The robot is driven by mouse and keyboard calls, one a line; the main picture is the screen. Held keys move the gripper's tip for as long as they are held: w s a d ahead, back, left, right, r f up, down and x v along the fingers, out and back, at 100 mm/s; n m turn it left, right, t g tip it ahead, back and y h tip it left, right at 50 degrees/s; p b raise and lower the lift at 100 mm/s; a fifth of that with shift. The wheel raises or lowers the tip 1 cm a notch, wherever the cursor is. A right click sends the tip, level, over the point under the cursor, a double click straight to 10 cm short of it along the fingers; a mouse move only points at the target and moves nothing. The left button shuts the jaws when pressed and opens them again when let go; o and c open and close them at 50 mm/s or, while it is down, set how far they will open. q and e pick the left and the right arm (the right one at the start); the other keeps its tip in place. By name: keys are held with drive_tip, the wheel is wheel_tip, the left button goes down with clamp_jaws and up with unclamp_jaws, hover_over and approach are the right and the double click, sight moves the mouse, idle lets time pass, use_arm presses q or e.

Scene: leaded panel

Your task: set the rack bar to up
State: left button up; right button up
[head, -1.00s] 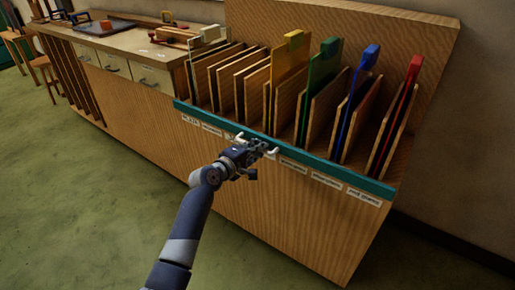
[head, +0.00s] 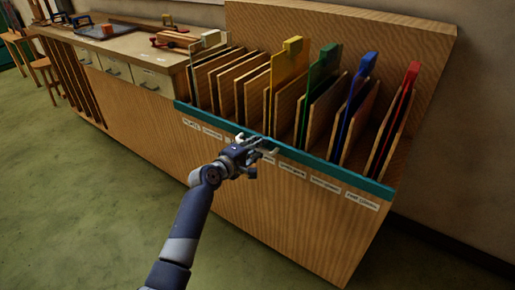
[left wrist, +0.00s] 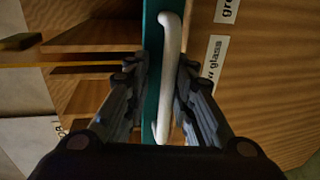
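The rack bar is a teal strip (head: 300,155) along the front top edge of the wooden rack. It runs across the rack's front just above a row of white labels. A white handle (left wrist: 171,60) on the teal bar (left wrist: 151,35) shows in the left wrist view. My left gripper (head: 257,147) is at the bar's middle. In the left wrist view its fingers (left wrist: 162,72) stand on either side of the handle. Teal shows between the left-hand finger and the handle; the right-hand finger is close to it, contact unclear. My right gripper is not in view.
Upright wooden dividers and coloured sheets stand in the rack behind the bar: yellow (head: 288,70), green (head: 320,75), blue (head: 358,90) and red (head: 408,85). A bench with drawers (head: 115,67) adjoins on the left. The green floor (head: 80,210) in front is clear.

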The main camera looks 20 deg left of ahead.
use_arm(q)
drive_tip(key=shift+s, duration=0.1)
idle(0.3)
drive_tip(key=v, duration=1.2)
